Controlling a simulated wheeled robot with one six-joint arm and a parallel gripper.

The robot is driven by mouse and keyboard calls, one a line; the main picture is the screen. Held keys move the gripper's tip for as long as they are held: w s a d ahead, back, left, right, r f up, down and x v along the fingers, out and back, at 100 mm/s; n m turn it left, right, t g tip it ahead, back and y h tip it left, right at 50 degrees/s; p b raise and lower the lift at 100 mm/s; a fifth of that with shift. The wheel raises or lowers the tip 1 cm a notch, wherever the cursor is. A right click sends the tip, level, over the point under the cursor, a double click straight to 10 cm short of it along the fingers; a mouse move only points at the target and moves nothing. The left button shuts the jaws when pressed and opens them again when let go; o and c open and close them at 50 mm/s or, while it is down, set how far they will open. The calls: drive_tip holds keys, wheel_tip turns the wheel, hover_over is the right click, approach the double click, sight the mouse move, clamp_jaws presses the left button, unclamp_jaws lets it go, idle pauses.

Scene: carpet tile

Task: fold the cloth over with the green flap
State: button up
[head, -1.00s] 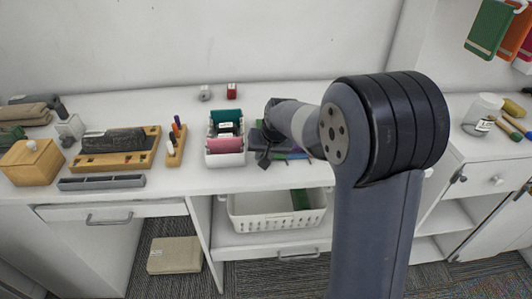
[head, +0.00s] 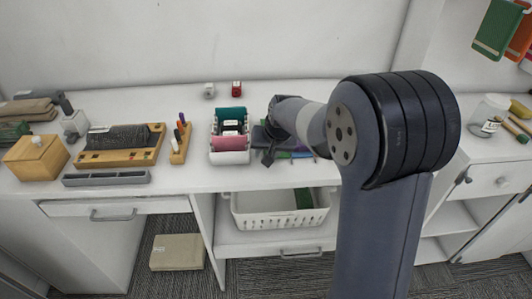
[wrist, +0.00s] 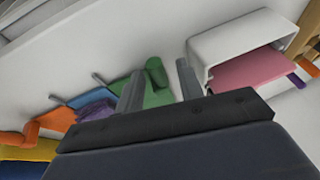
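In the wrist view a green cloth piece (wrist: 158,94) with a rolled green end (wrist: 156,72) lies on the white counter, partly behind my fingers. Purple (wrist: 95,108), blue and orange (wrist: 55,119) pieces lie to its left; I cannot tell whether they belong to one cloth. My gripper (wrist: 158,88) is open, its two fingers apart with green showing between them. I cannot tell whether they touch it. In the head view my gripper (head: 268,150) is over the counter, and only a small green strip (head: 282,155) shows beside it; my arm hides much of this area.
A white bin (head: 231,158) with teal and pink items stands just left of my gripper; it also shows in the wrist view (wrist: 205,48). A wooden pen holder (head: 180,150) and wooden tray (head: 120,158) are farther left. A white basket (head: 280,218) sits on the shelf below.

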drive_tip(key=v, duration=1)
drive_tip(key=shift+a+r, duration=0.1)
drive_tip(key=shift+a, duration=0.05)
